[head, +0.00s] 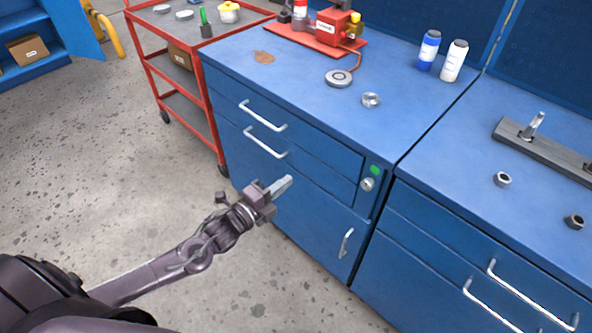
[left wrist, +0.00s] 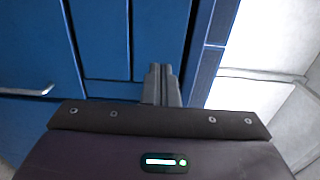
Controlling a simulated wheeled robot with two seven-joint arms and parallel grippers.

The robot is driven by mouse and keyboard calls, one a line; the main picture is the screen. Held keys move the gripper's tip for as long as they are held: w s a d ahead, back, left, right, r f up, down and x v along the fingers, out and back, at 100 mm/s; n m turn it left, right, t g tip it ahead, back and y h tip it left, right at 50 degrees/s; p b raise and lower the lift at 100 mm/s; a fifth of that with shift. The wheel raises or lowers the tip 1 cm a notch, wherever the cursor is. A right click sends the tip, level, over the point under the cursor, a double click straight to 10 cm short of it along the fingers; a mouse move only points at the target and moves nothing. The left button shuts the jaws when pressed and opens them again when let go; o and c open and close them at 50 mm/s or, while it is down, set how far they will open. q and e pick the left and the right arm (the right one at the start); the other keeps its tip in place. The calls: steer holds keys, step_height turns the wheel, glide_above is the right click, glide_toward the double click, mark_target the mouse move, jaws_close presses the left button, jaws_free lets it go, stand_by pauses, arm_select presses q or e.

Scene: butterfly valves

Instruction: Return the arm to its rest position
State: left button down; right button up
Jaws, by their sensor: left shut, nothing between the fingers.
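My left arm comes in from the lower left of the head view. Its gripper (head: 281,187) is in front of the blue cabinet (head: 300,205), below the level of the worktop. The gripper's fingers are shut together and hold nothing. In the left wrist view the closed fingers (left wrist: 161,84) point at blue cabinet panels. I cannot tell from the views how far the fingertips are from the cabinet front. My right gripper is not in view.
The blue workbench (head: 320,105) bears a red pump unit (head: 325,30), a grey disc (head: 338,78), a metal ring (head: 371,100) and two bottles (head: 441,55). Drawer handles (head: 263,141) stick out. A red cart (head: 180,70) stands behind left. The floor (head: 110,160) at left is clear.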

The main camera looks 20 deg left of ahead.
arm_select(q)
steer(key=s+a+f+n+g+y+p, duration=0.1)
steer(key=s+a+f+n+g+y, duration=0.2)
steer(key=f, duration=0.7)
steer(key=s+a+f+n+g+y, duration=0.25)
steer(key=s+f+n, duration=0.25)
steer(key=f, duration=0.5)
steer(key=s+a+f+n+g+y+p, duration=0.15)
steer(key=s+a+f+n, duration=0.25)
steer(key=f, duration=0.6)
steer(key=s+d+f+n+g, duration=0.2)
steer(key=s+f, duration=0.3)
steer(key=s, duration=0.4)
steer(key=s+d+f+n+g, duration=0.3)
steer(key=s+f, duration=0.2)
steer(key=s, duration=0.5)
steer(key=s+d+f+n+g, duration=0.3)
steer(key=s+f, duration=0.2)
steer(key=s, duration=0.5)
steer(key=shift+s+d+g, duration=0.15)
steer(key=shift+d+g, duration=0.1)
steer(key=shift+g, duration=0.05)
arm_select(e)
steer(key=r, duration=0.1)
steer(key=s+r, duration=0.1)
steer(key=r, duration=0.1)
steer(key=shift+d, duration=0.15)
